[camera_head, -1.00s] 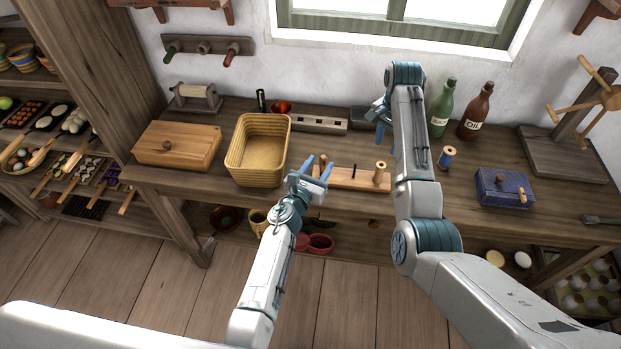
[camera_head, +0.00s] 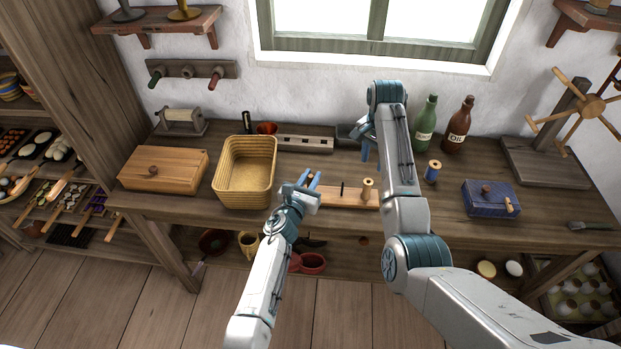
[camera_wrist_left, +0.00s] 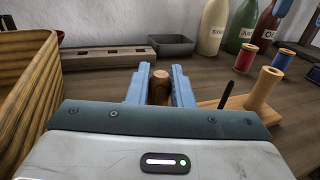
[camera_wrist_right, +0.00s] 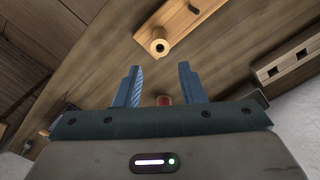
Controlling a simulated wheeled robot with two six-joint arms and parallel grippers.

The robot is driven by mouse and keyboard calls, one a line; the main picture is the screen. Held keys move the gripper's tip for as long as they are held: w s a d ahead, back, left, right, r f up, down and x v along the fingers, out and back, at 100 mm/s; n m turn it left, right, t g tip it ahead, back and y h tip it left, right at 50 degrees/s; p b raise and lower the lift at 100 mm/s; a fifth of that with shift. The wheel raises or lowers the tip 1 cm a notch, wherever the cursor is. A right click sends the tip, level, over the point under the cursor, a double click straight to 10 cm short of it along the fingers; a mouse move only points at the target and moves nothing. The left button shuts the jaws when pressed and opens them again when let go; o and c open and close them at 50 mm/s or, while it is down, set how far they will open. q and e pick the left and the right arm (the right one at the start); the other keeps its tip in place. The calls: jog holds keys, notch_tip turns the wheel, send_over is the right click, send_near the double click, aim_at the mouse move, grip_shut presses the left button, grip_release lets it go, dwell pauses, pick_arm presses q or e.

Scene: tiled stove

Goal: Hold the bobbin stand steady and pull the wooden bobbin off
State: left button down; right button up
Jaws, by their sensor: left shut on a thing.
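The bobbin stand is a light wooden board (camera_head: 346,198) on the bench with a thin dark peg. The pale wooden bobbin (camera_head: 368,189) stands upright at its right end, and it also shows in the left wrist view (camera_wrist_left: 264,88). My left gripper (camera_head: 310,179) is shut on a brown wooden post (camera_wrist_left: 160,84) at the stand's left end. Its fingers hide the post's foot. My right gripper (camera_head: 364,146) is open and empty, above and behind the stand. In the right wrist view the bobbin (camera_wrist_right: 158,47) shows end-on beyond the fingertips.
A wicker basket (camera_head: 222,187) stands left of the stand. A slotted wooden block (camera_head: 304,143) lies behind.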

aim_at(368, 183)
jog(key=shift+o, duration=1.3)
jog(key=n, duration=0.1)
jog(key=r+n, duration=0.1)
jog(key=n, duration=0.1)
jog(key=shift+r, duration=0.15)
jog(key=shift+n, duration=0.3)
notch_tip(368, 183, down, 12)
jog(key=shift+r, duration=0.1)
grip_shut()
jog(key=shift+r, duration=0.15)
